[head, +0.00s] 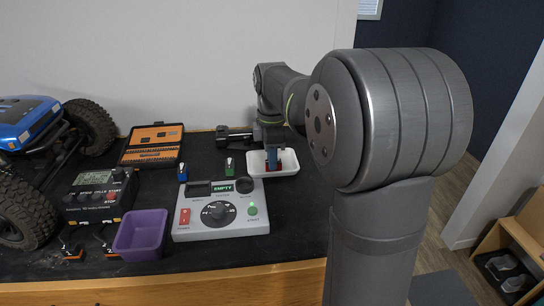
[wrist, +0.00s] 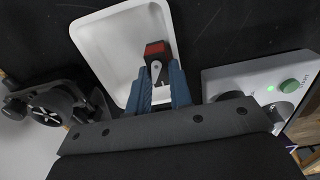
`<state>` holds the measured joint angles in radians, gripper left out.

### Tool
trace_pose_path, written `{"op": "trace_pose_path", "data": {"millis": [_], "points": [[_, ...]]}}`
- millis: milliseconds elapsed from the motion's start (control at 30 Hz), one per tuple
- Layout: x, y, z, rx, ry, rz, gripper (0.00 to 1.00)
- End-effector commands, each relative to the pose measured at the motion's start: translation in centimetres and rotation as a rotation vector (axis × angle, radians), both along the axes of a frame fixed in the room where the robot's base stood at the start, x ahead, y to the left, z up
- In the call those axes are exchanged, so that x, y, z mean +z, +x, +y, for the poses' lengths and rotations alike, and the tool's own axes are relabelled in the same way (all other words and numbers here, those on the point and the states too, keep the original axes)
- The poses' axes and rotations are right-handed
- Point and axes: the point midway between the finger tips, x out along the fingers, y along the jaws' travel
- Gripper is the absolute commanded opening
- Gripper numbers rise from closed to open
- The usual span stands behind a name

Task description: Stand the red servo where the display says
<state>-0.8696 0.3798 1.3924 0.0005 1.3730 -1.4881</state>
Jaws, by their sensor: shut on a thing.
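My gripper (wrist: 160,88) is shut on the red servo (wrist: 156,50), whose red case with black parts and a pale horn shows between the blue fingertips in the wrist view. The servo is over the white tray (wrist: 96,43); I cannot tell whether it touches the tray floor. In the head view my gripper (head: 272,158) points down at the white tray (head: 291,172), and the fingers mostly hide the servo. The grey tester (head: 185,236) has a dial, a red switch, a lit green button and a small display (head: 222,188) reading "EMPTY" in green.
A blue-topped servo (head: 182,173) and a green-topped one (head: 229,167) stand behind the tester. A purple bin (head: 140,237), a dark charger (head: 98,197), an orange tool case (head: 152,146) and a blue crawler (head: 25,120) are to the left. Small orange-and-black stands are near the front edge.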

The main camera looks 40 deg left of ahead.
Motion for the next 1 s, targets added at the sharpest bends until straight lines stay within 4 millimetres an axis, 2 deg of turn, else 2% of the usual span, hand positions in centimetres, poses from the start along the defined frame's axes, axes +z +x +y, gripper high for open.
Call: {"op": "trace_pose_path", "data": {"millis": [67,100,200,567,667,1000], "points": [[-0.2,0.0,0.0,0.0,-0.001,0.001,0.0],[-0.3,0.0,0.0,0.0,-0.001,0.001,0.21],[-0.3,0.0,0.0,0.0,-0.001,0.001,0.41],[0.2,0.0,0.0,0.0,0.001,-0.001,0.41],[1.4,0.0,0.0,0.0,0.001,-0.001,0.41],[8.5,0.1,0.1,0.0,0.002,-0.002,0.41]]}}
